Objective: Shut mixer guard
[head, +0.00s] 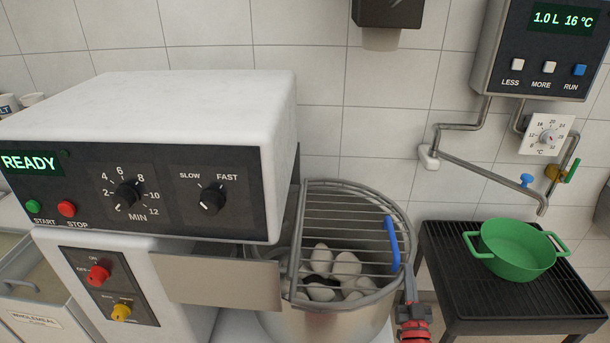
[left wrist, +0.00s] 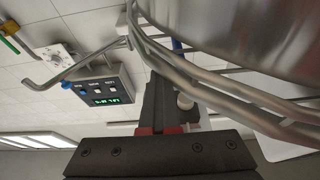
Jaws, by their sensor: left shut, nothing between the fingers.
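The mixer guard (head: 340,213), a grey wire grid, lies across the top of the steel mixer bowl (head: 330,318), with its blue handle (head: 392,243) at the right side. I cannot tell whether it sits fully down. Several pale lumps (head: 346,266) show through its bars. My left gripper (head: 409,285) is shut and empty, upright just right of the bowl rim, below the blue handle. In the left wrist view its fingers (left wrist: 160,90) are beside the curved rim bars (left wrist: 205,85), with a bit of blue handle (left wrist: 177,46) beyond. My right gripper is out of view.
The white mixer head (head: 150,110) with its READY panel stands left of the bowl. A green pot (head: 515,250) stands on a black rack (head: 455,268) at right. A water pipe (head: 485,170) and dosing unit (head: 545,50) hang above it.

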